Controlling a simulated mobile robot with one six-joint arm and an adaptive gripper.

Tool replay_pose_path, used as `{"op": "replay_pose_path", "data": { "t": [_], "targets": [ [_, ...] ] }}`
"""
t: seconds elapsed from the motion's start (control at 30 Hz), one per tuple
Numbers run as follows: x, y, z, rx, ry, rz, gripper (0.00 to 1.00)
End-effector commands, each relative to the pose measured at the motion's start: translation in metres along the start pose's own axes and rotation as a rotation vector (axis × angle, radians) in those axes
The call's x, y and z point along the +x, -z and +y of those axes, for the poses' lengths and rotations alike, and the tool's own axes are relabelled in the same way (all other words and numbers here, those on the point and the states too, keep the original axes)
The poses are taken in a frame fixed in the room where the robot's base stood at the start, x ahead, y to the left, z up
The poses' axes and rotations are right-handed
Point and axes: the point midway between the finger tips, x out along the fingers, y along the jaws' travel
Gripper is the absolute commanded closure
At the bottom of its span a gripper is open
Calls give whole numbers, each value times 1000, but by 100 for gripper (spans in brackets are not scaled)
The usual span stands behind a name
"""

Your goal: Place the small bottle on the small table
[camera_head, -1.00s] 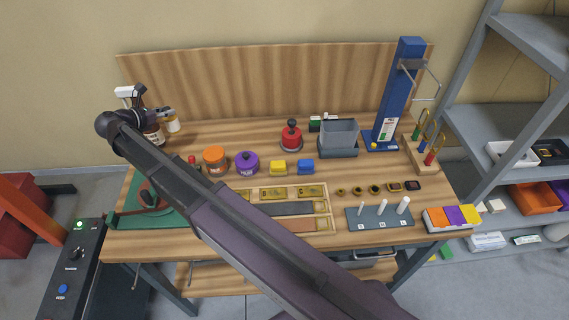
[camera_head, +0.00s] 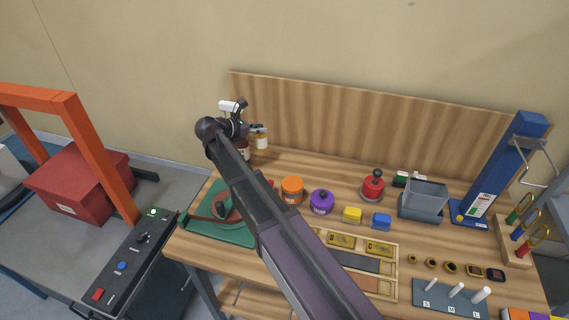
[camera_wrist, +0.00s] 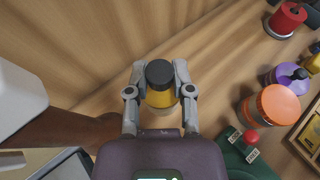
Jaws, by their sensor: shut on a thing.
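My gripper (camera_wrist: 160,78) is shut on the small bottle (camera_wrist: 160,98), which has a black cap and an amber-yellow body. In the head view the bottle (camera_head: 262,142) shows pale and yellowish just under my gripper (camera_head: 258,130), at the back left of the workbench. I cannot tell whether its base touches the bench. I cannot make out the small table for certain in either view.
A brown container (camera_head: 243,148) stands close to the left of the held bottle, partly hidden by my arm. An orange jar (camera_head: 292,189) and a purple jar (camera_head: 321,201) stand to the right. A wooden back panel (camera_head: 370,130) rises behind. A control box (camera_head: 125,260) is at left.

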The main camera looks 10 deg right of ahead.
Motion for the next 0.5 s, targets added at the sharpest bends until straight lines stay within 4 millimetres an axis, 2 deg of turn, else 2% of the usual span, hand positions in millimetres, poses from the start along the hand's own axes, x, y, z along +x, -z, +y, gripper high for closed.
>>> {"op": "replay_pose_path", "data": {
  "t": [0.5],
  "targets": [
    [19, 43, 0, 1, 2, -1, 100]
  ]
}}
